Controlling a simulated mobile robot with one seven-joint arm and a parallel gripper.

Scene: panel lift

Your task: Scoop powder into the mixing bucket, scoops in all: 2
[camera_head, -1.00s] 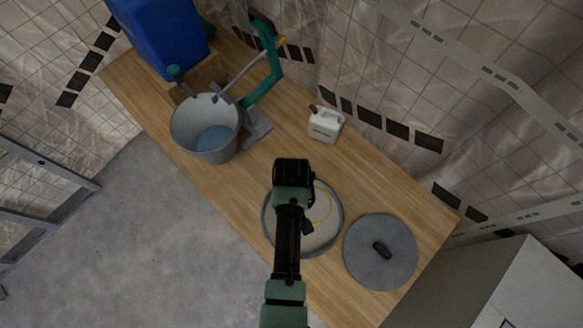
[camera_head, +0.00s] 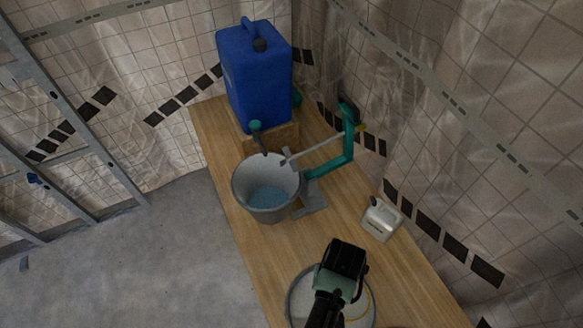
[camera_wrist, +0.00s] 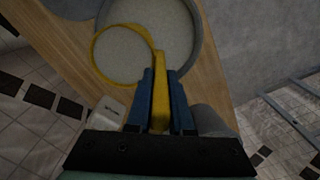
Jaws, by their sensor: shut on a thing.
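My gripper (camera_head: 343,262) is over the powder tub (camera_head: 293,309), whose lower part is cut off in the head view. In the wrist view its blue fingers (camera_wrist: 160,78) are shut on the yellow handle of the scoop (camera_wrist: 158,62). The round scoop bowl appears filled with pale grey powder and overlaps the tub rim in that view. Pale powder (camera_wrist: 165,25) lies in the tub. The grey mixing bucket (camera_head: 238,188) stands farther along the bench, with blue liquid (camera_head: 268,198) inside; its wall also seems to show in the wrist view (camera_wrist: 212,122).
A teal mixer stand (camera_head: 335,172) stands beside the bucket, its arm reaching over the rim. A blue canister (camera_head: 258,80) stands behind. A grey lid (camera_wrist: 68,6) shows in the wrist view.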

